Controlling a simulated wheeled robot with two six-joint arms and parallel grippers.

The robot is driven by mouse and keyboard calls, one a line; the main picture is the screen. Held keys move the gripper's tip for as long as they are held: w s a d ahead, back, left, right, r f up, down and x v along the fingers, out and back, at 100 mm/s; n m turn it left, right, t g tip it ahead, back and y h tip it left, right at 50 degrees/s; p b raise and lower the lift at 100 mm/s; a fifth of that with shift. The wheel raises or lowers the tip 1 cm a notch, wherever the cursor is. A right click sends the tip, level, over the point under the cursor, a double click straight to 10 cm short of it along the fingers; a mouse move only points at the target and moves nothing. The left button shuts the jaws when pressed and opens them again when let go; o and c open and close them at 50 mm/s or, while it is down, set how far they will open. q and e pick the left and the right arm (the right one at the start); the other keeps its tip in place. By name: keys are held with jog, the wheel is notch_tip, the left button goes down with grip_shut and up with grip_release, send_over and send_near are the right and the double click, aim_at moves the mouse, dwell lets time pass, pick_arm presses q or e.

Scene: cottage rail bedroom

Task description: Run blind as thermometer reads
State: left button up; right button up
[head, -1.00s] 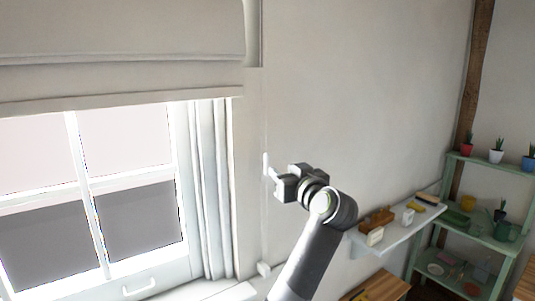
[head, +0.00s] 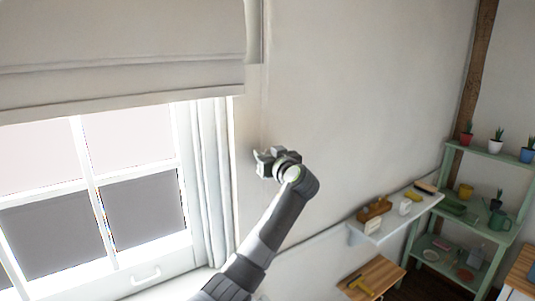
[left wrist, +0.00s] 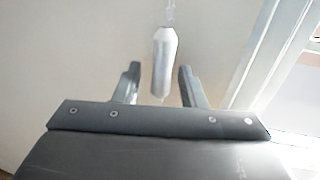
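A beige fabric blind (head: 120,45) hangs over the upper part of the window (head: 105,195) in the head view. My left gripper (head: 259,160) is raised against the wall, just right of the window. In the left wrist view, a pale, tapered cord pull (left wrist: 165,50) hangs from a thin cord, between the fingers of my left gripper (left wrist: 158,82). The fingers are apart, with a visible gap on each side of the pull. My right gripper is out of view. I cannot make out a thermometer.
A white wall shelf (head: 385,229) with small items is at the right. Below it is a wooden top (head: 372,276). A green shelf unit (head: 490,232) with pots stands farther right. The wall above the shelf is bare.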

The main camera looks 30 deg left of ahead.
pick_arm(q)
grip_shut()
notch_tip(320, 180, down, 31)
jog(key=b, duration=2.7)
jog(key=shift+f+b, duration=0.6)
jog(key=shift+f, duration=0.2)
jog(key=shift+c, duration=0.3)
grip_release()
jog(key=shift+o, duration=0.3)
jog(key=shift+r, duration=0.1)
